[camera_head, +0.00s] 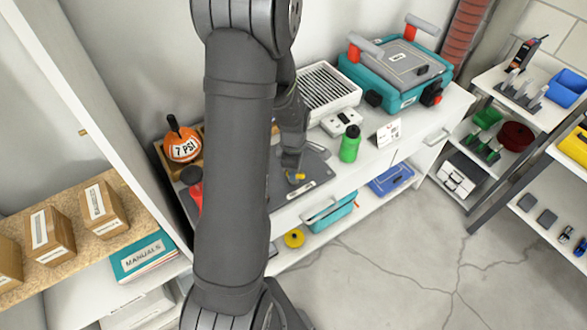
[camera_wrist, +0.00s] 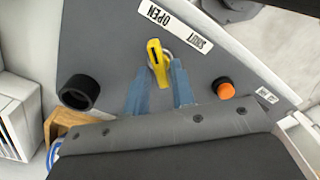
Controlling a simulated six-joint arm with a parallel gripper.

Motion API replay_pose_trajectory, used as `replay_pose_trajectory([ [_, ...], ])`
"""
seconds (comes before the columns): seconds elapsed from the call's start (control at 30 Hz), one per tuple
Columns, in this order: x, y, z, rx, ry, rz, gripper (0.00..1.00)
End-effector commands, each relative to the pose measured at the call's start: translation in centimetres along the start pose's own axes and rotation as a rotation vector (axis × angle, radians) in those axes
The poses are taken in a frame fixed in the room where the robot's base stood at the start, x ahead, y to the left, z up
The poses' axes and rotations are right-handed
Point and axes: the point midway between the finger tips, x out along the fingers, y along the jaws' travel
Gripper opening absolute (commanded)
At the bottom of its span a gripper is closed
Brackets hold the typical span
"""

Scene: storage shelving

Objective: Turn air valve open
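The air valve is a yellow lever handle (camera_wrist: 157,62) on a pale round base, mounted on a grey panel (camera_wrist: 105,45). In the wrist view, its upper end points up toward the OPEN label (camera_wrist: 154,13), and the SHUT label (camera_wrist: 200,42) is to the right. My gripper (camera_wrist: 159,68) is open, with one blue finger on each side of the handle's lower part. Gaps show between fingers and handle; contact cannot be told. In the head view, my gripper (camera_head: 292,162) is over the panel, just above the small yellow handle (camera_head: 298,176); my arm hides part of the panel.
A black round knob (camera_wrist: 79,92) and an orange button (camera_wrist: 225,90) flank the valve on the panel. Boxes (camera_head: 100,205) stand on the left shelf.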

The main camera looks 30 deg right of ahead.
Motion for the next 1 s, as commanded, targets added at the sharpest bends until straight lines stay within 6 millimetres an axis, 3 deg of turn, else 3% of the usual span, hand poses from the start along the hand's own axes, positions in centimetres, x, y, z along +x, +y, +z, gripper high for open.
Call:
replay_pose_trajectory([
  [0.47, -0.8, 0.0, 0.0, 0.002, 0.000, 0.000, 0.34],
  [0.67, -3.9, 0.1, 0.0, 0.002, 0.000, 0.004, 0.34],
  [1.0, -11.2, 0.1, 0.0, 0.001, 0.000, 0.005, 0.34],
])
